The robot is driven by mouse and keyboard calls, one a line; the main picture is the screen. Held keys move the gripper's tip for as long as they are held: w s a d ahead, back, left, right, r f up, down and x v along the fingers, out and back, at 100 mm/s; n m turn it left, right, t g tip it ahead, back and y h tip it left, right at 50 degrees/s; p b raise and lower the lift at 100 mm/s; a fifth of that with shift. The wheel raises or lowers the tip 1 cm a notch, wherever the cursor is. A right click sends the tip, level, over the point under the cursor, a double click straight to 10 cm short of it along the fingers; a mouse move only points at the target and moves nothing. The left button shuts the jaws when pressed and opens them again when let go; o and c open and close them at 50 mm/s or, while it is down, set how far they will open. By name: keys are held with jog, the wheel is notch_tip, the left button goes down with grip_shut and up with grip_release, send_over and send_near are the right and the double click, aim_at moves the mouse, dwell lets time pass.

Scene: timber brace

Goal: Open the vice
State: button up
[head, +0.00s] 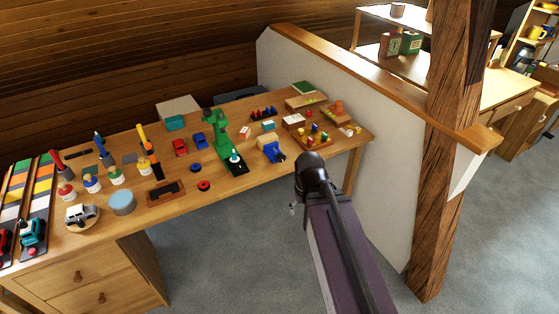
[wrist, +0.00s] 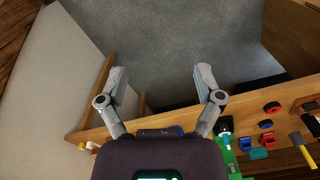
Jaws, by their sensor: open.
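A small blue vice (head: 274,152) stands near the front edge of the workbench, right of a green press (head: 222,140). A pale wooden piece lies at its left top. Whether its jaws are apart is too small to tell. In the wrist view a bit of blue (wrist: 176,129) shows behind my gripper's body, and I cannot tell for sure that it is the vice. My gripper (wrist: 161,78) is open and empty, its two grey fingers spread over the floor beyond the bench edge. In the head view my arm hides most of it.
The wooden workbench (head: 240,182) holds toy cars, paint pots with brushes, a blue round tin (head: 122,202) and small trays. A white half wall (head: 340,130) and a timber post (head: 448,150) stand on the right. The grey floor in front is clear.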

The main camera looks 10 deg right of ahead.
jog(key=w+a+f+m+t+y+b, duration=0.3)
jog(key=w+f+m+t+y+b, duration=0.1)
jog(key=w+m+b, duration=0.35)
jog(key=w+a+f+m+t+y+b, duration=0.2)
jog(key=w+f+m+t+y+b, duration=0.25)
jog(key=w+m+b, duration=0.35)
jog(key=w+d+f+m+t+h+b, duration=0.3)
jog(key=w+d+m+t+b, duration=0.5)
jog(key=m+b, duration=0.6)
jog(key=m, duration=0.2)
jog(key=shift+d+m, duration=0.35)
jog(key=shift+d, duration=0.05)
jog(key=shift+w, duration=0.1)
